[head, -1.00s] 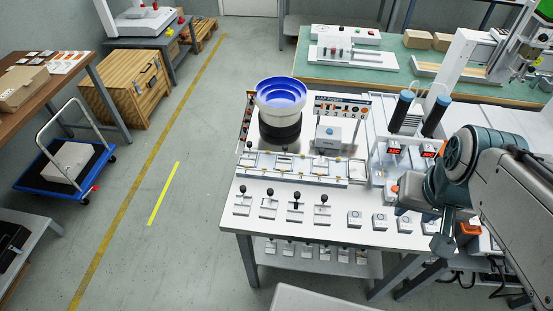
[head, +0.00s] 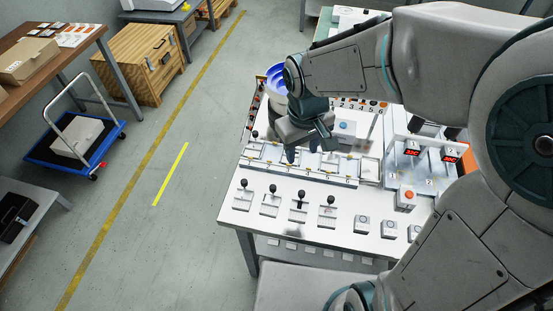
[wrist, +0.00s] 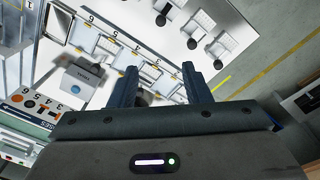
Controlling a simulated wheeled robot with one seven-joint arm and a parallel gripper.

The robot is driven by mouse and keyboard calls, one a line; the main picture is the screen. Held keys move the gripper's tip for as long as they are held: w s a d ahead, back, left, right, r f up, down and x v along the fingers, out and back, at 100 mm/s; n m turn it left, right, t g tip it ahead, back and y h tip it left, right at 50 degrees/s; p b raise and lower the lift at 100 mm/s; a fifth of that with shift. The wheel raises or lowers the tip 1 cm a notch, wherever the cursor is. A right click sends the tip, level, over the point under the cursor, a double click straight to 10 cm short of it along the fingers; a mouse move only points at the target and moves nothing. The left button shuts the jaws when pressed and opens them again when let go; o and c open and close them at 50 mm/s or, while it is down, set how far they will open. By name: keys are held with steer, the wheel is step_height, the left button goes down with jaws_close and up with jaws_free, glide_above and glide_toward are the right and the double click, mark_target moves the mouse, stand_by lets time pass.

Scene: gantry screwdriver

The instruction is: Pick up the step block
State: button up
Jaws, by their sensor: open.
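My gripper (head: 303,152) hangs open above the white table, over the row of fixture slots (head: 262,165). In the wrist view its two dark fingers (wrist: 170,77) point toward this numbered row (wrist: 118,52), with nothing held between the tips. I cannot single out the step block for certain in either view. Small pale pieces sit in or near the slots, partly hidden by the gripper and too small to tell apart. A dark rounded shape shows low between the fingers in the wrist view.
Several black-knobbed levers (head: 300,206) line the front. Red-lit displays (head: 412,148) stand at right.

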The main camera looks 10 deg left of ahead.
steer(key=n, duration=0.2)
glide_above(273, 187)
step_height(273, 187, down, 4)
steer(key=shift+g, duration=0.4)
steer(key=f+b, duration=0.1)
steer(key=f, duration=0.7)
steer(key=shift+w+f, duration=0.1)
steer(key=shift+w, duration=0.1)
steer(key=shift+s+f, duration=0.15)
steer(key=shift+f, duration=1.25)
steer(key=shift+s+f, duration=0.1)
steer(key=shift+f, duration=1.25)
jaws_close()
